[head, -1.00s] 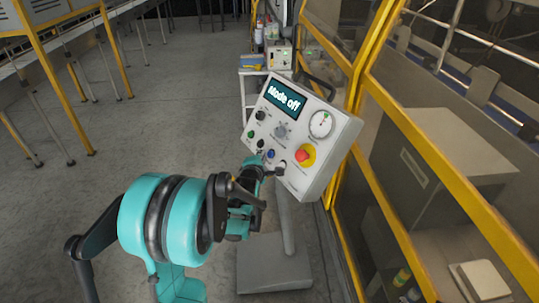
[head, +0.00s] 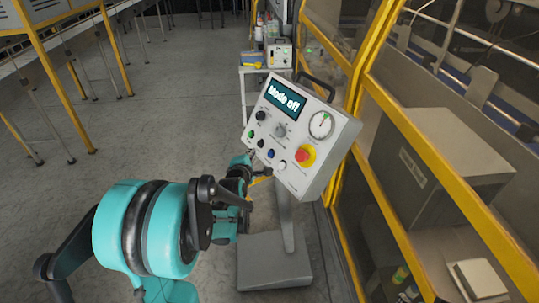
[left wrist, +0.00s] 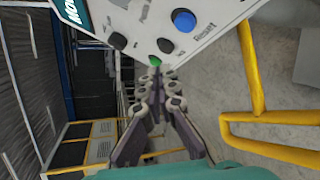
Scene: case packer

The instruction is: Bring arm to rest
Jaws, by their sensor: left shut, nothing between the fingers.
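My teal and black left arm comes in from the lower left of the head view. Its left gripper (head: 246,166) is shut and empty, just in front of the lower left edge of the grey control panel (head: 330,150). The panel's screen (head: 285,95) reads "Mode off". Below the screen are several knobs and buttons and a red emergency button (head: 305,155) on yellow. In the left wrist view, the closed fingers (left wrist: 155,80) point up at the panel's lower edge, near a green button (left wrist: 155,61). Whether the tips touch the panel is unclear. My right gripper is not in view.
The panel's post stands on a grey floor plate (head: 275,262). A yellow-framed glazed machine enclosure (head: 435,170) stands close on the right. A small cart (head: 256,85) with items is behind the panel. Open floor (head: 150,110) lies to the left.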

